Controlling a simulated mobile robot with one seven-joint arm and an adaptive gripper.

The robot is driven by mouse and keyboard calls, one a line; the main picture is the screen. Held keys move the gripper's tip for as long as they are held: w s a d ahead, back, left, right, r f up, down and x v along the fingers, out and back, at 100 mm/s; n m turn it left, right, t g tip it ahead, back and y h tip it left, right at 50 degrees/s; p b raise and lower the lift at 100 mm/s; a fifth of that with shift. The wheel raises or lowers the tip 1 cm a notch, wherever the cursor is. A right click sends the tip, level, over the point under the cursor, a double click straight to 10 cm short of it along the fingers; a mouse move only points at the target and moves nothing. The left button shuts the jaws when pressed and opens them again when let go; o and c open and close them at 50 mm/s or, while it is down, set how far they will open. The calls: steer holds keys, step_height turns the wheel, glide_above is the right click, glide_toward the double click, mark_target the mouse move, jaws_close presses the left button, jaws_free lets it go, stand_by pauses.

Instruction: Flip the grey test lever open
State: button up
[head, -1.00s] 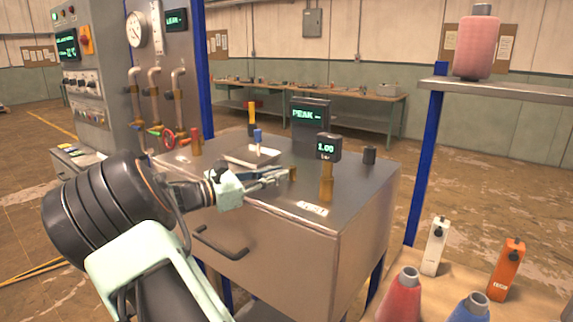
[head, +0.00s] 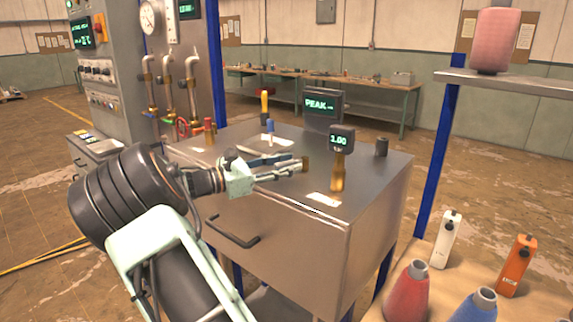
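My gripper (head: 290,168) is low over the metal top of the cabinet (head: 365,175), reaching in from the left. Its fingers point right, with the tips beside or touching a short brass post (head: 305,163). From this angle I cannot tell whether the fingers are apart or closed. A dark blue flat part (head: 268,159) lies just behind the fingers; I cannot tell what it belongs to. I cannot make out the grey test lever with certainty; the gripper may hide part of it.
Cones and small devices stand at lower right.

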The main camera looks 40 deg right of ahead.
steer(key=w+a, duration=0.1)
steer(key=a, duration=1.1)
steer(key=shift+w, duration=0.2)
